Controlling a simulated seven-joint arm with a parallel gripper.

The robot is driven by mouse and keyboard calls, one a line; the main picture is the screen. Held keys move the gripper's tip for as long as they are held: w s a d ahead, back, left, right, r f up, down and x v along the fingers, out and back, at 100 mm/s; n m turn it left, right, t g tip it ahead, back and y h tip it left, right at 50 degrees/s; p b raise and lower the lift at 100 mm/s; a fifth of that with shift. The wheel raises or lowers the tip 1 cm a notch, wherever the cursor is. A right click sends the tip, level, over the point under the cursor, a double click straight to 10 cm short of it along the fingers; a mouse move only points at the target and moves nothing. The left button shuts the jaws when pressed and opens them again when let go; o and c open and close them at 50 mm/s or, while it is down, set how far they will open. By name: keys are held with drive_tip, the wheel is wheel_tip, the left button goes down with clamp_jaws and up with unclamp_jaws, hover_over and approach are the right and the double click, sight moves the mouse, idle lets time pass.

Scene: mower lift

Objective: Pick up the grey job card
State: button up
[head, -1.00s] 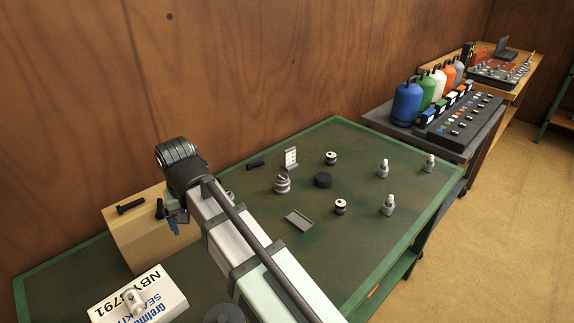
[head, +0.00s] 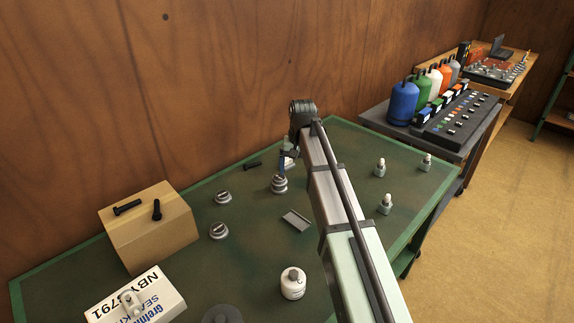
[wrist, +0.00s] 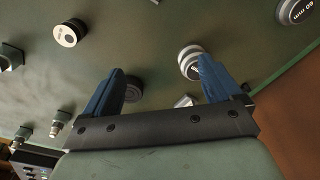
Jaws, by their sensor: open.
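A black puck (wrist: 133,88) lies by the left finger. A flat grey rectangular piece (head: 297,220) lies nearer.

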drive_tip(key=w+d, duration=0.3)
drive_tip(key=w, duration=0.2)
drive_tip(key=n+t+y, duration=0.3)
drive_tip(key=n, duration=0.6)
hover_over(290, 166)
wheel_tip(290, 166, down, 7)
drive_tip(key=shift+r, duration=0.1)
drive_tip(key=shift+h, duration=0.3)
drive_tip(key=shift+w+a+x, duration=0.1)
drive_tip(key=shift+x, duration=1.25)
drive_tip(key=shift+w+a+x, duration=0.1)
drive_tip(key=shift+x, duration=1.25)
drive_tip(key=shift+r, duration=0.15)
drive_tip(key=shift+c, duration=0.2)
drive_tip(key=c, duration=1.1)
